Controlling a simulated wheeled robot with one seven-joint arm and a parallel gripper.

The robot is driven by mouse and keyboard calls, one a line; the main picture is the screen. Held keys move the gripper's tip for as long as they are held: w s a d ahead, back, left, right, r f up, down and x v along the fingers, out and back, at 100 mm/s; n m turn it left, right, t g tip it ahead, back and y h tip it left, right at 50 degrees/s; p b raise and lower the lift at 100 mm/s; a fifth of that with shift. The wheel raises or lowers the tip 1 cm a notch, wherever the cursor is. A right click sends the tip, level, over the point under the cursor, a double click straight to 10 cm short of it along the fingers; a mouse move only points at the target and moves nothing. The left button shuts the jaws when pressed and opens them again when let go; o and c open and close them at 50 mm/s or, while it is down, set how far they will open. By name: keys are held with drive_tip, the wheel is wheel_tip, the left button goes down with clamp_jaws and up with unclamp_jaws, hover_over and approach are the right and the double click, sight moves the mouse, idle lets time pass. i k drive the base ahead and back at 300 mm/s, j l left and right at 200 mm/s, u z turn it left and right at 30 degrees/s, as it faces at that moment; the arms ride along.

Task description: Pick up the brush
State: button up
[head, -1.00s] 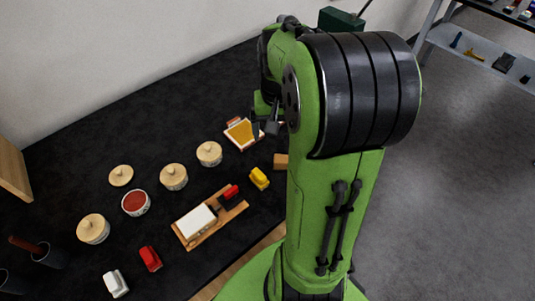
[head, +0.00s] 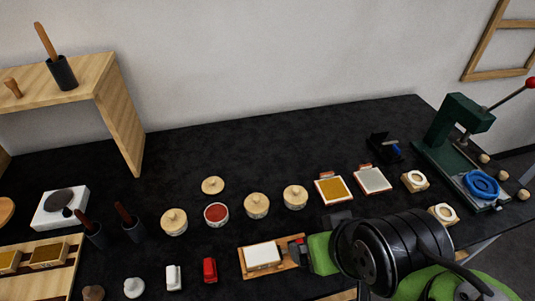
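I cannot single out one brush for certain. Two brown-handled tools stand in dark cups at the left of the black table, a left one (head: 82,219) and a right one (head: 123,212); whatever is at their lower ends is hidden in the cups. A similar wooden handle (head: 43,40) rises from a dark cup on the shelf. My green and black arm reaches over the table's front right, far to the right of these cups.
A wooden board with a white block (head: 263,254) lies beside my arm. Round lidded pots, including one lid (head: 174,217), and an open red pot (head: 216,212) stand mid-table. A green press (head: 456,125) stands at the right. The table's back middle is clear.

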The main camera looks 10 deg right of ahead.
sight(211, 276)
drive_tip(key=k+u, duration=0.2)
drive_tip(key=u, duration=0.85)
